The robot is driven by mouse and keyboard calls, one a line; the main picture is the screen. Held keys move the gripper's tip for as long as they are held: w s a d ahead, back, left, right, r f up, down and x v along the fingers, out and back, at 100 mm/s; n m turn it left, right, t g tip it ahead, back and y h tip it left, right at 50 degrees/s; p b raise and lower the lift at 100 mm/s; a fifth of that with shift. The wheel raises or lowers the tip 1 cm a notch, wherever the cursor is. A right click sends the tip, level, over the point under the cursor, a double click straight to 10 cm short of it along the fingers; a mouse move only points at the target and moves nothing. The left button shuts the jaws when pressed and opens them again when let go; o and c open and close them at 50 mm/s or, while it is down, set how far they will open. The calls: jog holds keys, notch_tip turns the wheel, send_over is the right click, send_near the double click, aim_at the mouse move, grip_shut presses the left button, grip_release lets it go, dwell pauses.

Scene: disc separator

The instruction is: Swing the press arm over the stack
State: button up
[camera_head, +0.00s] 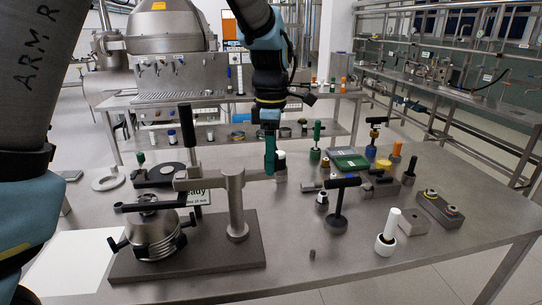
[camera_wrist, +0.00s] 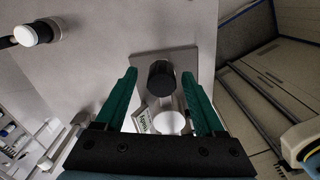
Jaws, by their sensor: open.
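The press arm (camera_head: 218,181) is a grey metal bar on an upright post (camera_head: 237,207), fixed to a dark base plate (camera_head: 190,257). A black upright handle (camera_head: 187,126) stands near its left end. The stack of metal discs (camera_head: 154,232) stands on the plate left of the post, with a black cross-handle and side grips. My gripper (camera_head: 270,153) points down near the bar's right end; the head view does not show contact. In the wrist view its teal fingers (camera_wrist: 163,102) are spread. A dark cylinder (camera_wrist: 161,78) and a pale round top (camera_wrist: 169,123) show between them, not clamped.
A small sign (camera_head: 197,198) stands behind the press. A T-handled tool (camera_head: 339,205), a white-handled piece (camera_head: 388,233) and a grey block (camera_head: 439,207) with rings stand to the right. A green tray (camera_head: 345,157) lies farther back. The front right of the table is mostly clear.

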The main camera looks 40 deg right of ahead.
notch_tip(320, 180, up, 11)
jog(key=b, duration=0.2)
dwell(0.3)
jog(key=shift+f, duration=0.1)
dwell(0.3)
